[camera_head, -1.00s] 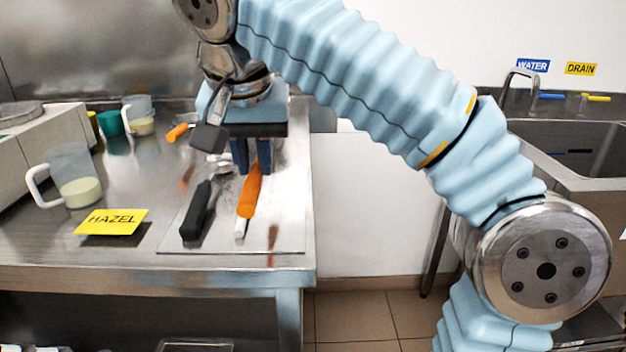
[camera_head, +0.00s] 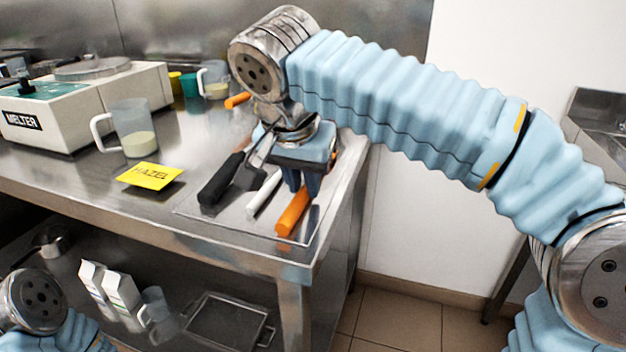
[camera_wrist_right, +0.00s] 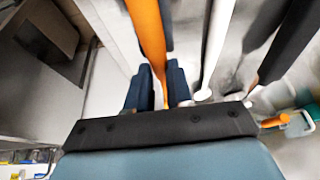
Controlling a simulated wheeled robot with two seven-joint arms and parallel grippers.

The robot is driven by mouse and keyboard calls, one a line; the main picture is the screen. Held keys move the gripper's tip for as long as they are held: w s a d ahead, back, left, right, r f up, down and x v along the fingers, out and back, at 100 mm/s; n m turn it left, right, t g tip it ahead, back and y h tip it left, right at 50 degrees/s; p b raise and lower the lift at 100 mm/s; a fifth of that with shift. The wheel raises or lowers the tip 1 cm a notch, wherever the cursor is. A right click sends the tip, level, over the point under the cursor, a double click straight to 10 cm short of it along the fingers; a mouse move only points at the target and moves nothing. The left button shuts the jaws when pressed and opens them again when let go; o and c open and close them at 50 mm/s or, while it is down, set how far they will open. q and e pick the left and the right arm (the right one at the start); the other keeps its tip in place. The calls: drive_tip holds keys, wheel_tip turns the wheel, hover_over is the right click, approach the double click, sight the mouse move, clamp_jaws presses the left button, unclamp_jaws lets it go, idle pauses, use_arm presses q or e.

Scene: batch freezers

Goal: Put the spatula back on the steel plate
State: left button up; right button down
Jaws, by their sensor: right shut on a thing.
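The spatula's orange handle (camera_head: 293,212) is between the fingers of my right gripper (camera_head: 302,186), which is shut on it. The handle slants over the right part of the thin steel plate (camera_head: 232,222); I cannot tell whether it touches the plate. The orange handle also shows between the fingers (camera_wrist_right: 158,88) in the right wrist view (camera_wrist_right: 147,32). The spatula's far end is hidden by my gripper and wrist. A white-handled tool (camera_head: 264,195) and a black-handled tool (camera_head: 221,180) lie to its left on the plate. My left gripper is out of view.
A yellow HAZEL card (camera_head: 150,176) and a clear jug (camera_head: 133,128) stand left of the plate. The melter (camera_head: 75,108) is behind them. Another orange handle (camera_head: 237,100) shows further back. The table's front and right edges are close to the plate.

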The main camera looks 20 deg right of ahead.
drive_tip(key=c, duration=1)
unclamp_jaws()
drive_tip(key=shift+f, duration=0.15)
drive_tip(key=shift+p+v, duration=0.65)
drive_tip(key=shift+v, duration=5.4)
